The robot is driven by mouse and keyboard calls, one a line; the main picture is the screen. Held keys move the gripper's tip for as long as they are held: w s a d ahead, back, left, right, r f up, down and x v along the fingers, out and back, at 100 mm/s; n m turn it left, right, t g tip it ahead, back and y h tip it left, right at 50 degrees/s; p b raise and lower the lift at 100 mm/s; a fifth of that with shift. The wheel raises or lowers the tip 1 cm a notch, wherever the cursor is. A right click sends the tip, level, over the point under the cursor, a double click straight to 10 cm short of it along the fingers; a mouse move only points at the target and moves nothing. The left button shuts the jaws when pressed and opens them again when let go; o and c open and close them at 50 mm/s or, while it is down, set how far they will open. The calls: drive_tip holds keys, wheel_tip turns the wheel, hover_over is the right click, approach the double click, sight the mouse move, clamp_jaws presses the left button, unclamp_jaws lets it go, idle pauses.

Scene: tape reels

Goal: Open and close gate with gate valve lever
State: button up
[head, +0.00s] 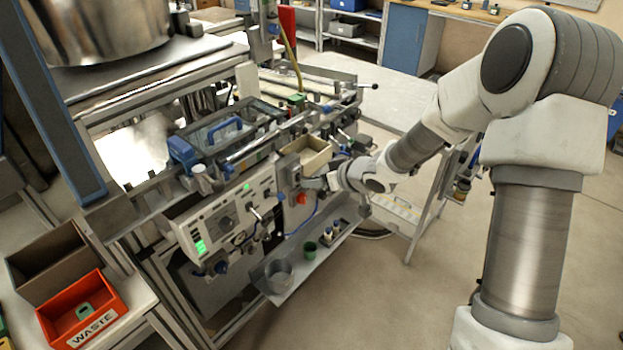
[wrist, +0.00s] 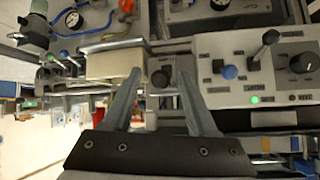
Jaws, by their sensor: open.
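My gripper (head: 314,183) is at the front of the machine, by the right end of its control panel (head: 222,222). In the wrist view my gripper (wrist: 160,75) has its two fingers apart, with nothing held. A dark round knob (wrist: 160,79) on a small grey housing shows between the fingertips; whether they touch it cannot be told. A lever (wrist: 264,46) with a black ball end stands on the panel to the right of the fingers in the wrist view. It shows near the panel's middle in the head view (head: 254,212). Labels are too small to read, so which is the gate valve lever is unclear.
An orange-red knob (head: 301,198) sits just below my gripper. A blue knob (wrist: 229,72) and a black dial (wrist: 303,62) flank the lever. A beige bin (head: 318,160) is close behind. A lower shelf (head: 300,262) holds cups. Open floor lies right.

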drive_tip(key=p+v, duration=0.4)
drive_tip(key=v, duration=0.9)
drive_tip(key=shift+s+r, duration=0.15)
drive_tip(key=shift+s, duration=0.05)
drive_tip(key=shift+d, duration=0.2)
